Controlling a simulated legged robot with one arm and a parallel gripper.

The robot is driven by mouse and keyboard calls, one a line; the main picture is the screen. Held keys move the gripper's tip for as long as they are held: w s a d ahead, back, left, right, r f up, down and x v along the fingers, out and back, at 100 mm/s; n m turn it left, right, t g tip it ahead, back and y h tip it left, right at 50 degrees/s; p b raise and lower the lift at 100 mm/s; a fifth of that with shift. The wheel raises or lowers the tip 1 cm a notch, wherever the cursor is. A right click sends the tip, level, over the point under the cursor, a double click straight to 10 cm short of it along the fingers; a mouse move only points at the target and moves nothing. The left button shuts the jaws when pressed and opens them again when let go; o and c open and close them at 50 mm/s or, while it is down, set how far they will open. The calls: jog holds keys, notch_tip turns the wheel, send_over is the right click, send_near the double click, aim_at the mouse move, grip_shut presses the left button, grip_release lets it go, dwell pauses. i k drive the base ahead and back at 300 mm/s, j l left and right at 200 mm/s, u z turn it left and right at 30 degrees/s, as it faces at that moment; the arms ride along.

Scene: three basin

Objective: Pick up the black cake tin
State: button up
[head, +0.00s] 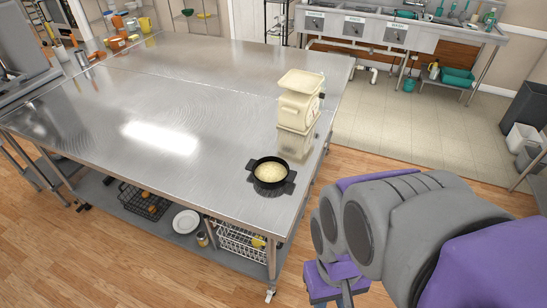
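A round black tin (271,184) with two small side handles sits upright near the right front corner of the steel table. It holds something pale yellow (270,172). My grey and purple arm fills the lower right of the head view. A purple end part (335,280), likely my gripper, is low in the picture, to the right of and apart from the tin, beside the table's edge. Its fingers are not clear, so I cannot tell if it is open or shut. Nothing is seen held in it.
The table is mostly bare. A lower shelf holds a plate (186,221) and wire baskets (234,242). Sinks (355,27) line the back wall. Open floor lies to the right.

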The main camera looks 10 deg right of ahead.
aim_at(269, 173)
jog(key=i+j+z, duration=0.35)
jog(key=j+z, duration=0.1)
jog(key=z, duration=1.1)
